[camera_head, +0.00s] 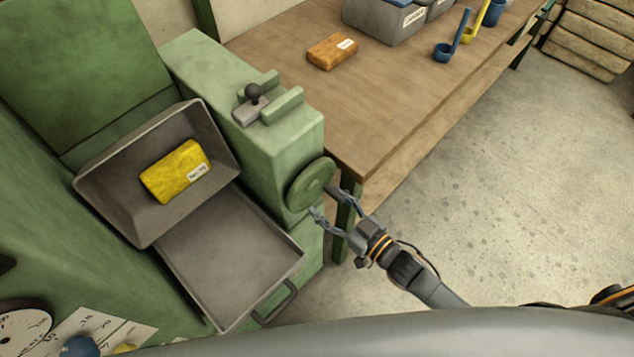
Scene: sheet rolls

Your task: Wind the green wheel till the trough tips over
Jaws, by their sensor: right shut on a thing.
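The green wheel (310,184) sits on the right end face of the green machine housing. My right gripper (329,200) is at the wheel's lower right edge, its two fingers straddling the rim and shut on it. The grey metal trough (107,182) is in the machine to the left and looks tilted. A yellow block (175,170) with a white label lies inside it. My left gripper is not in view.
A grey tray (225,250) with a handle lies below the trough. A lever with a black knob (254,92) is on top of the housing. A wooden table (385,90) behind holds an orange block (332,51), bins and ladles.

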